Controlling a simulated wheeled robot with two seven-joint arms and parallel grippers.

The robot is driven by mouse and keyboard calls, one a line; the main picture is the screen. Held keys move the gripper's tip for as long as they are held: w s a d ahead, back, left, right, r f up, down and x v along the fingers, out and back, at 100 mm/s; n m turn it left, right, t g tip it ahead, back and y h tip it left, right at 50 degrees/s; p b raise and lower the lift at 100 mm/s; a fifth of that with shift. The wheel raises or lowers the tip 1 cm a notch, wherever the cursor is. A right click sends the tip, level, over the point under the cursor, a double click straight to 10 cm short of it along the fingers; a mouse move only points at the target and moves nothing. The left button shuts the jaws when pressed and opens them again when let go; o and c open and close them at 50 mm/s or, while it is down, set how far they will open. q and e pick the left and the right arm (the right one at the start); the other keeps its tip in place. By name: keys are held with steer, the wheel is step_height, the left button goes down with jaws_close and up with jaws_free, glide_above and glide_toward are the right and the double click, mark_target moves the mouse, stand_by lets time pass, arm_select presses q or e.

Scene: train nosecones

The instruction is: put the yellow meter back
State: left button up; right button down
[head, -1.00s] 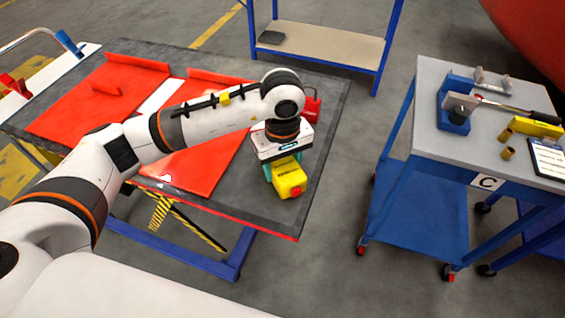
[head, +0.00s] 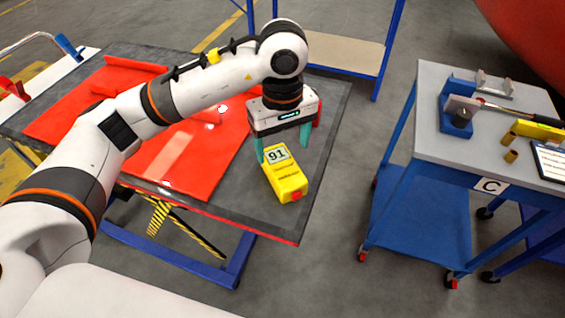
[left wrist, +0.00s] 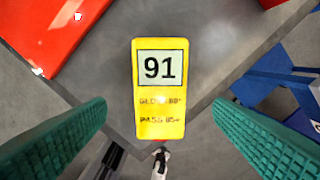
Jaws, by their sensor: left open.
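The yellow meter (head: 286,180) lies on the dark table top near its right front corner, its label reading 91 facing up. It also shows in the left wrist view (left wrist: 160,112), where smaller text reads like a gloss value and a pass mark. My left gripper (head: 283,156) is above the far end of the meter, its green fingers open and pointing down. In the left wrist view the two fingers (left wrist: 158,150) stand apart on either side of the meter, and nothing is between them in their grip. My right gripper is not in view.
Red panels (head: 190,150) cover much of the dark table (head: 225,205). A red object partly shows behind the gripper. To the right, across a floor gap, stands a blue-framed cart (head: 420,135) marked C, holding a blue fixture (head: 456,112), a yellow tool (head: 538,130) and a clipboard (head: 549,160).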

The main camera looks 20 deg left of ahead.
mark_target(282, 165)
arm_select(q)
steer(key=shift+r, duration=2.25)
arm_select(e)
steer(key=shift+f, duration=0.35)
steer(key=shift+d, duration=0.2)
